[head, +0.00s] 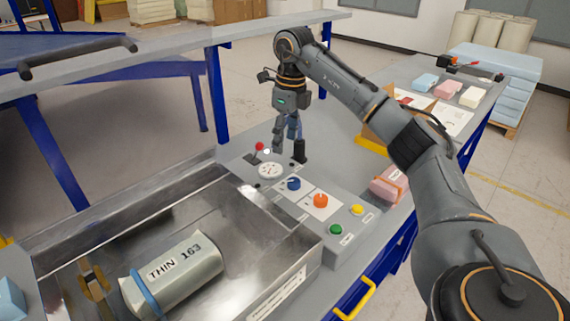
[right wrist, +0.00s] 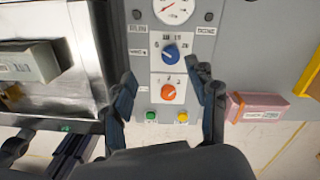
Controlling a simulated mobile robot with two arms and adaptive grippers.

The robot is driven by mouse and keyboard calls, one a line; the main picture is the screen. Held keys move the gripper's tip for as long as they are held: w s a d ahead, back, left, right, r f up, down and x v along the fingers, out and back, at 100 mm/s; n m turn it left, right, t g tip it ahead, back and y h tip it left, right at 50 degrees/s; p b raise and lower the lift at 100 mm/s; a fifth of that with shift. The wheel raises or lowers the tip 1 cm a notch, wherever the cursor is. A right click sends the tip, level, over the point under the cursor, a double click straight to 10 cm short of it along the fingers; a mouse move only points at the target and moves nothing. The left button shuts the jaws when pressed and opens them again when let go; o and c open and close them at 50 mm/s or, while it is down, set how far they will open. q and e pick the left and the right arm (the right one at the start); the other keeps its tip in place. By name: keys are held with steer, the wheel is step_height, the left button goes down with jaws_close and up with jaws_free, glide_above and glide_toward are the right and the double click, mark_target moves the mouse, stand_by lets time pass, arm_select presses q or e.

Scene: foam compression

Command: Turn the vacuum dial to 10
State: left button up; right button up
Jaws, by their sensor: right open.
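The control panel (head: 262,192) holds a blue knob (head: 294,184) and an orange knob (head: 320,201), each on a white plate. The labels are too small to read, so I cannot tell for sure which one is the vacuum dial. A round white gauge (head: 270,170) sits beside the blue knob. My right gripper (head: 288,148) is open and empty, pointing down above the far end of the panel. In the right wrist view, the blue knob (right wrist: 171,52) and the orange knob (right wrist: 168,92) show between its fingers, apart from them. Dark parts at that view's lower left may be my left gripper.
A metal chamber with a grey roll (head: 172,275) marked THIN 163 lies left of the panel. Green (head: 336,230) and yellow (head: 357,209) buttons and a pink block (head: 386,187) are nearby.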

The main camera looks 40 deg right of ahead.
steer(key=d, duration=0.2)
steer(key=p, duration=0.1)
glide_above(294, 180)
steer(key=shift+m+g+h, duration=0.3)
steer(key=shift+g, duration=0.1)
steer(key=f, duration=0.4)
steer(key=shift+s+a+f, duration=0.1)
steer(key=shift+s+f, duration=0.15)
steer(key=shift+f, duration=0.1)
step_height(294, 180, down, 7)
steer(key=shift+w+f+p, duration=0.1)
steer(key=shift+w+p, duration=0.05)
steer(key=shift+p, duration=0.5)
steer(key=shift+f, duration=0.55)
arm_select(q)
step_height(294, 180, up, 2)
steer(key=shift+r, duration=0.1)
steer(key=shift+s, duration=0.1)
arm_select(e)
steer(key=c, duration=1.1)
arm_select(q)
steer(key=shift+s+a, duration=0.1)
steer(key=shift+s, duration=0.05)
arm_select(e)
steer(key=shift+c, duration=0.2)
